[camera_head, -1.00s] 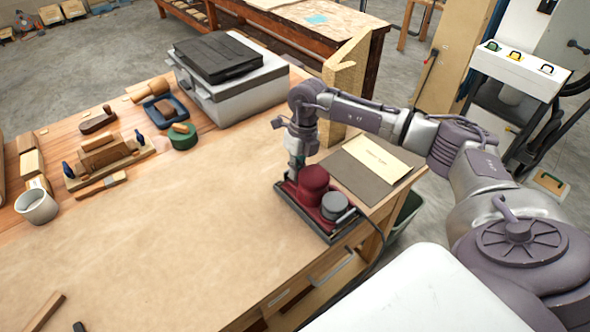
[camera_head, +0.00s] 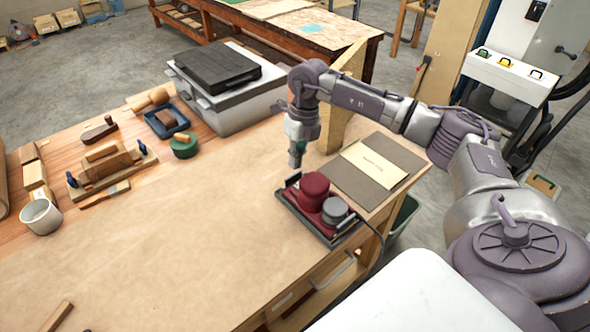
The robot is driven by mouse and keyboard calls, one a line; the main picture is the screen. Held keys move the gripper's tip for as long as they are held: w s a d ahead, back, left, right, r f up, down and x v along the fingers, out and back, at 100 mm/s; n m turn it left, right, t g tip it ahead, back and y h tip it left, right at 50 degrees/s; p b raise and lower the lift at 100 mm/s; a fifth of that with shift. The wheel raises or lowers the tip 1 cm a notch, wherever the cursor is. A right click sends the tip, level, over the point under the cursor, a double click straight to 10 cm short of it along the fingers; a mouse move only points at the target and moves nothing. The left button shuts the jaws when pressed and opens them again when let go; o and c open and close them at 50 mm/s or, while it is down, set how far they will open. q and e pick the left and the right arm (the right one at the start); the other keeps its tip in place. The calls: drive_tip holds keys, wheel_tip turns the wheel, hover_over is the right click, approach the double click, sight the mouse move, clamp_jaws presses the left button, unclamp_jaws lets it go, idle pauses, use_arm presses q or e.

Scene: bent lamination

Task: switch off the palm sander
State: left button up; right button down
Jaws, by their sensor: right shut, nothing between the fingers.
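The palm sander (camera_head: 314,190) is dark red with a grey round cap and a dark flat base. It lies near the right edge of the paper-covered workbench (camera_head: 165,245). A dark cord runs from it down over the bench edge. My right gripper (camera_head: 295,163) points down, just above and behind the sander's back left corner. It is shut and empty, and a small gap shows between it and the sander. The sander's switch is too small to make out. My left gripper is not in view.
A grey sheet with a cream envelope (camera_head: 375,164) lies right of the sander. A grey case (camera_head: 228,100) stands behind. A white cup (camera_head: 41,216), a green tape roll (camera_head: 184,146) and wooden tools lie at the left. The middle of the bench is clear.

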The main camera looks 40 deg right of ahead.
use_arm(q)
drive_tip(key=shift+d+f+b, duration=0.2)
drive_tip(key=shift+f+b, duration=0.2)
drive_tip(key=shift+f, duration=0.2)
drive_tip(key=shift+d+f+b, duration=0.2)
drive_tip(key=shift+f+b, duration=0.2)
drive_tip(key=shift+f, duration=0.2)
use_arm(e)
wheel_tip(320, 180, up, 7)
drive_tip(key=a, duration=0.1)
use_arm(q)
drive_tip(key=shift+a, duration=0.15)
use_arm(e)
drive_tip(key=shift+s, duration=0.1)
